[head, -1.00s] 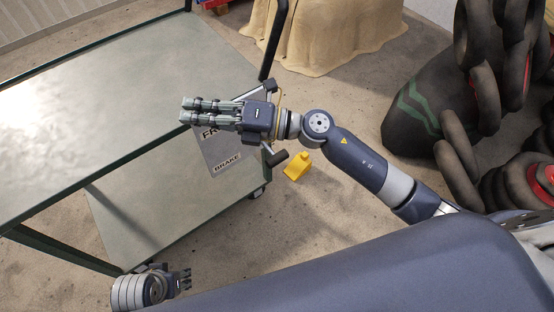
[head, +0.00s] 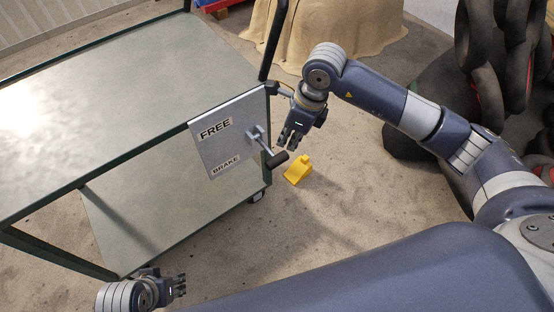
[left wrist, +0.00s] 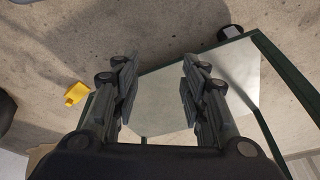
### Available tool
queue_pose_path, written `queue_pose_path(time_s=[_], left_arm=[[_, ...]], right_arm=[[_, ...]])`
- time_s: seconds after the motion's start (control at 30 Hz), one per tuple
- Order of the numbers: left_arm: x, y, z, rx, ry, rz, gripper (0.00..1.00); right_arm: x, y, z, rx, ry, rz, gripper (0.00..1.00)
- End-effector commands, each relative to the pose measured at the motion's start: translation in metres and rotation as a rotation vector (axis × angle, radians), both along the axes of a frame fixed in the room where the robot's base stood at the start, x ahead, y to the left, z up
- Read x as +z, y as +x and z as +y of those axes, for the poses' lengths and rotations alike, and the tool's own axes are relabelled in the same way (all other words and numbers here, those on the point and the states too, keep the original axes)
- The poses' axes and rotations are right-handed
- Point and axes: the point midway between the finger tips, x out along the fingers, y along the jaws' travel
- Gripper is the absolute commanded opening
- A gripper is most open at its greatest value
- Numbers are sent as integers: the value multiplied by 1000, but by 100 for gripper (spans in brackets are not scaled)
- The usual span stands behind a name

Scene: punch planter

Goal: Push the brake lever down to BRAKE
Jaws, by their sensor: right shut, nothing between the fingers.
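The brake lever (head: 262,143) is a thin metal arm with a black grip (head: 277,159). It sticks out from a grey plate (head: 235,145) on the cart's end, marked FREE at the top and BRAKE at the bottom. The lever slants down to the right in the head view. My right gripper (head: 288,147) is shut and empty, its fingers pointing down just above and right of the black grip. I cannot tell whether they touch it. My left gripper (head: 182,285) is low at the left, apart from the lever; it is open and empty in the left wrist view (left wrist: 158,72).
The green-framed cart (head: 120,95) has a bare metal top and a lower shelf. A yellow object (head: 298,171) lies on the floor beside the lever. A draped tan cloth (head: 340,35) and stacked dark tyres (head: 500,60) stand behind. The floor between them is clear.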

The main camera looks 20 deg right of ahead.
Motion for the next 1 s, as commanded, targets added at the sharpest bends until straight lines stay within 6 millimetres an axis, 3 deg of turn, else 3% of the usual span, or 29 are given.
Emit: queue_pose_path(time_s=[0.37,0.73,0.87,1.0], left_arm=[[4,0,0,0,-1,-4,40],[48,-13,3,3,-1,-30,40],[27,-13,3,4,0,-25,40],[33,7,-3,-3,-18,-108,40]], right_arm=[[-3,0,1,1,3,1,0],[-28,3,7,1,4,2,0],[-51,5,11,1,4,3,0],[-54,7,12,2,4,1,0]])
